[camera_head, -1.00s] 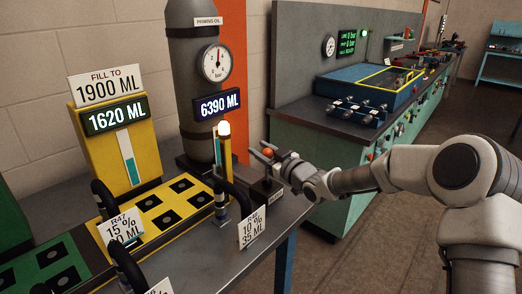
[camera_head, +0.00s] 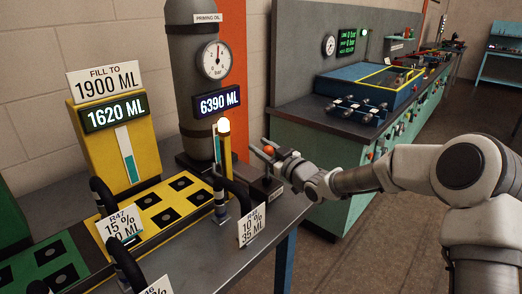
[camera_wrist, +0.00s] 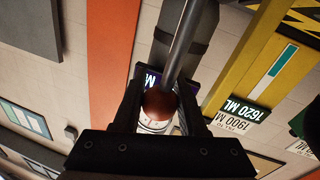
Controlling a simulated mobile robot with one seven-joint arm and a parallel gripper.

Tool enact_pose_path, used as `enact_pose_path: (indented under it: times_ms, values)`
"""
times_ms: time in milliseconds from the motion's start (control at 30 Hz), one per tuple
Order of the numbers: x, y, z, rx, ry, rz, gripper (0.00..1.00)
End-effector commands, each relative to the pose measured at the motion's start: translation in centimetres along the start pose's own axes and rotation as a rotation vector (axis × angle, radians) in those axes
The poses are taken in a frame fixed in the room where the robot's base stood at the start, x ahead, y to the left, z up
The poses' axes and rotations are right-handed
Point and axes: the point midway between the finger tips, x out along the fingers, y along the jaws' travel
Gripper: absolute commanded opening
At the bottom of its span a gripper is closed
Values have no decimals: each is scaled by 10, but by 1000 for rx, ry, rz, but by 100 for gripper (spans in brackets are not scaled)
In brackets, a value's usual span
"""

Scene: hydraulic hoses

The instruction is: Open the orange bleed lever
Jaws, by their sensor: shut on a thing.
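The bleed lever's round orange knob (camera_head: 269,150) is at the far right end of the bench, above a small dark block (camera_head: 266,187). My gripper (camera_head: 267,148) is around the knob, reaching in from the right. In the wrist view the knob (camera_wrist: 159,104) sits between the fingers of my gripper (camera_wrist: 160,100), with a grey rod (camera_wrist: 186,42) running up from it. The fingers are shut on the knob. The yellow unit's display (camera_head: 114,114) reads 1620 ML, under a sign reading FILL TO 1900 ML.
A grey priming oil tank (camera_head: 192,85) with a gauge and a 6390 ML display stands behind the lever. A yellow post (camera_head: 226,152) with a lit tip and black hoses (camera_head: 232,190) with tags stand to its left. A green bench (camera_head: 345,190) is at the right.

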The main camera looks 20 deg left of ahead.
Motion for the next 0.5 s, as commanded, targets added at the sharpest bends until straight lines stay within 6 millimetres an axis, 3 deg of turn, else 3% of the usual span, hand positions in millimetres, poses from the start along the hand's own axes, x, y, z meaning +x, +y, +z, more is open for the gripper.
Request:
enact_pose_path:
  times_ms: [500]
  values:
    - [-28,4,6,51,255,50,0]
